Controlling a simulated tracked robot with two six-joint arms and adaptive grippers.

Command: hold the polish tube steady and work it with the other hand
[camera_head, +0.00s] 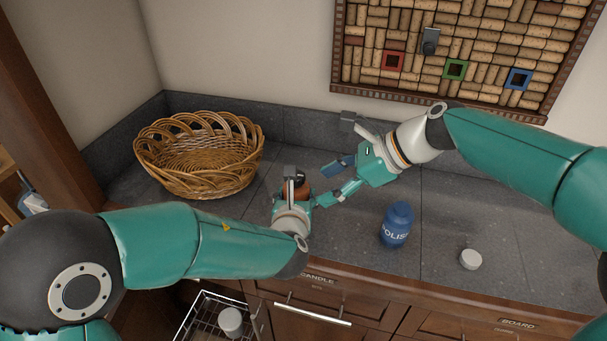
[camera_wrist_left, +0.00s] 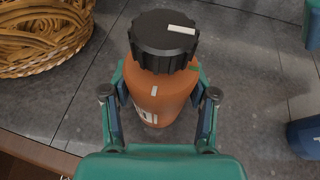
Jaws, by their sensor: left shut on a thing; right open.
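My left gripper (camera_head: 296,192) is shut on an orange-brown bottle (camera_head: 303,189) with a black ribbed cap. In the left wrist view the bottle (camera_wrist_left: 160,95) is between the fingers, with the black cap (camera_wrist_left: 164,40) on top; a pale mark shows on cap and body. My right gripper (camera_head: 322,187) is open, just right of the held bottle, with its fingers toward it. I cannot tell whether it touches. A blue bottle (camera_head: 396,226) with white lettering ending in "OLIS" stands upright on the counter, apart from both grippers.
A wicker basket (camera_head: 200,155) stands at the back left of the grey counter (camera_head: 440,215). A small white round piece (camera_head: 471,259) lies right of the blue bottle. A cork board (camera_head: 455,70) hangs behind. A wire basket (camera_head: 208,325) with a white item is below the counter edge.

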